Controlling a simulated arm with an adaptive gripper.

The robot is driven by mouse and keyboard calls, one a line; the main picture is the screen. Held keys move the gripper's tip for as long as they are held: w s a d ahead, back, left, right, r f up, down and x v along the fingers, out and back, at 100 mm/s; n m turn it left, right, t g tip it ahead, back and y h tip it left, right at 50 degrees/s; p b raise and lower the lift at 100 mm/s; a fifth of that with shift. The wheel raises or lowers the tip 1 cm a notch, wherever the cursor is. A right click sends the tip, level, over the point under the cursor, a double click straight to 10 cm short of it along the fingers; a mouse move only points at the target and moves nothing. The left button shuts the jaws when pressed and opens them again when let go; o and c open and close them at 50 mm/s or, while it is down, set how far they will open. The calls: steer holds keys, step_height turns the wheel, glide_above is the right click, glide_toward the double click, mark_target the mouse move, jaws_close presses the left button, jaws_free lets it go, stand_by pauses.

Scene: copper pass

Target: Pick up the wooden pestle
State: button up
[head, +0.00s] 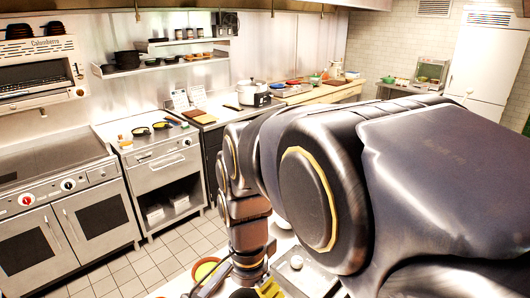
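I cannot make out the wooden pestle in the head view; my arm covers much of the right side, and the near counter is cut off by the bottom edge. The end of my arm with my gripper (249,272) points down over the near counter at the bottom middle. Its fingers are hidden or out of frame, so I cannot tell whether they are open or shut or hold anything.
Across the tiled floor (168,252) stand an oven range (62,205) and a counter with a white cooker (252,93).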

steer(key=s+d+n, duration=0.2)
steer(key=s+d, duration=0.3)
steer(key=d, duration=0.2)
steer(key=shift+s+r+n, duration=0.25)
steer(key=shift+s+n, duration=0.05)
steer(key=shift+s, duration=0.1)
steer(key=s+d+n, duration=0.1)
steer(key=s, duration=0.2)
steer(key=s+d+f+n+g, duration=0.1)
steer(key=s+d+n, duration=0.1)
steer(key=s, duration=0.1)
steer(key=s+d+n, duration=0.1)
steer(key=s+d, duration=0.1)
steer(key=s, duration=0.1)
steer(key=shift+s+d+f+n, duration=0.1)
steer(key=shift+s+f+n, duration=0.1)
steer(key=shift+n, duration=0.1)
steer(key=shift+c, duration=1.1)
steer(key=shift+s+d+f, duration=0.1)
steer(key=shift+s, duration=0.2)
steer(key=c, duration=0.4)
steer(key=shift+o, duration=0.2)
